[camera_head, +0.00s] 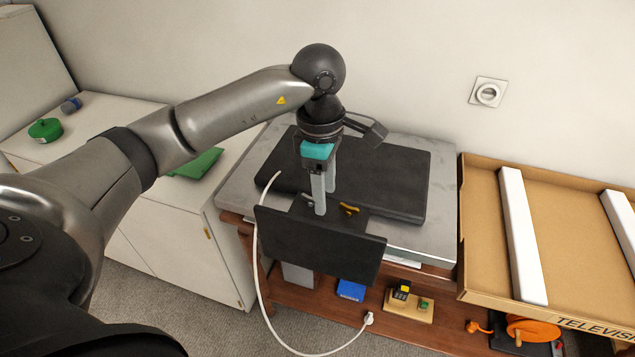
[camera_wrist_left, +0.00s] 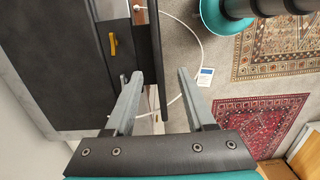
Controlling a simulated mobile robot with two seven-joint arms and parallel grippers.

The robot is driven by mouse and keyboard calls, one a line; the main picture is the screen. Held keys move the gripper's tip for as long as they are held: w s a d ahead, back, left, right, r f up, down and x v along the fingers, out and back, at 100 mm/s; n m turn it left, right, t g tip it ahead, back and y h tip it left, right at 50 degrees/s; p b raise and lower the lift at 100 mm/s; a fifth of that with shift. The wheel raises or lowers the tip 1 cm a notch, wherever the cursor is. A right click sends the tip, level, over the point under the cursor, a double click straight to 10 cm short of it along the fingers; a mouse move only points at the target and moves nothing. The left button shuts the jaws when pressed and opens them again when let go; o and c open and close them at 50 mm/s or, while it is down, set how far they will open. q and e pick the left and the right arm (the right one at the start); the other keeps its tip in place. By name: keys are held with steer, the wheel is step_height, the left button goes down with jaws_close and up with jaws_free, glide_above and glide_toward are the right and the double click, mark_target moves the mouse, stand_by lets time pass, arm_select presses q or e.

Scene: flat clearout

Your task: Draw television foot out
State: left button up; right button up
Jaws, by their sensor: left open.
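The television (camera_head: 390,175) is a dark flat slab lying on the grey-topped stand (camera_head: 235,190). The television foot (camera_head: 320,250) is a dark plate standing on edge at the stand's front, joined to the television by a short neck with a yellow catch (camera_head: 349,208). The catch also shows in the left wrist view (camera_wrist_left: 113,45). My left gripper (camera_head: 325,205) points down over the neck and the foot's top edge. It is open, and in the wrist view the foot's thin edge (camera_wrist_left: 163,60) appears between its fingers. I cannot tell whether they touch. My right gripper is out of view.
A carton (camera_head: 480,230) with white foam bars (camera_head: 522,235) stands at the right. A white cable (camera_head: 258,265) loops past the foot to a plug (camera_head: 369,318). Small items lie on the lower shelf, including a blue box (camera_head: 351,290). A white cabinet (camera_head: 130,225) stands left.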

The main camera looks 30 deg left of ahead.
mark_target(317, 236)
arm_select(q)
steer(key=shift+y, duration=0.3)
steer(key=f, duration=0.5)
steer(key=a+f, duration=0.1)
steer(key=f, duration=0.9)
steer(key=shift+a+b, duration=0.25)
steer(key=shift+b, duration=0.05)
jaws_close()
stand_by(0.5)
